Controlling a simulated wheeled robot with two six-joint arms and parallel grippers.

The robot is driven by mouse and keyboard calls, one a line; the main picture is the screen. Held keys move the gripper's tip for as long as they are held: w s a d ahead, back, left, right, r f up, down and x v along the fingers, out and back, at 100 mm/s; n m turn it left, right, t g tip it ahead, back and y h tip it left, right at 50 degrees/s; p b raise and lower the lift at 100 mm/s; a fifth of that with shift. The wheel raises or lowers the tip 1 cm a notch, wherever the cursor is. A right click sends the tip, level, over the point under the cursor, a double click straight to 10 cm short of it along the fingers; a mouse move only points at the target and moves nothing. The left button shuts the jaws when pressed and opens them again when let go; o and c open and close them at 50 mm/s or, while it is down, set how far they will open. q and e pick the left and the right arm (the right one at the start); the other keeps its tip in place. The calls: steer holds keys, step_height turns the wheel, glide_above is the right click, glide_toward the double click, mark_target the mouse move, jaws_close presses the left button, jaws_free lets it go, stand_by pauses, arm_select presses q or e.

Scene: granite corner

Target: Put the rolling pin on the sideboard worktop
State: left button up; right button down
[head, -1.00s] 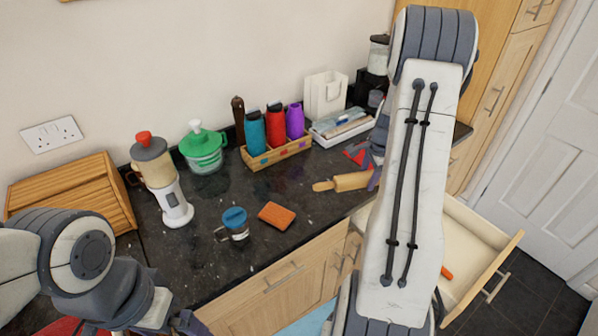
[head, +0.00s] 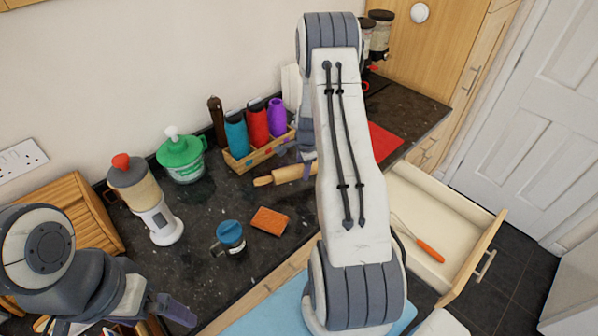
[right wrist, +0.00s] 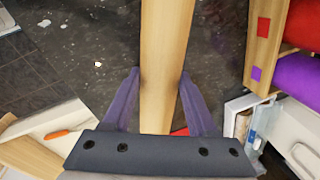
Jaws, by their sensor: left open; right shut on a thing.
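The wooden rolling pin (head: 284,175) is over the dark speckled worktop (head: 215,205), just in front of the wooden bottle box. My right gripper (head: 308,168), partly hidden by my right arm in the head view, is shut on it. In the right wrist view the rolling pin (right wrist: 166,45) runs between the two purple fingers (right wrist: 160,82). Its far part is hidden by the arm in the head view. I cannot tell whether it touches the worktop. My left gripper (head: 176,311) is open and empty at the lower left, away from the rolling pin.
An orange sponge (head: 269,220) and a blue-lidded jug (head: 230,235) stand near the front edge. A wooden box (head: 258,155) of bottles, a green-lidded container (head: 182,158) and a blender (head: 150,200) stand behind and left. A drawer (head: 440,215) is open at the right.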

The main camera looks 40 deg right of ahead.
mark_target(299, 185)
steer(key=shift+w+a+f, duration=0.35)
steer(key=shift+w+a, duration=0.05)
steer(key=shift+a, duration=0.05)
step_height(299, 185, down, 3)
steer(key=shift+f+p, duration=0.1)
steer(key=shift+p, duration=0.7)
steer(key=shift+f, duration=0.3)
steer(key=shift+f, duration=0.2)
steer(key=shift+c, duration=1)
jaws_free()
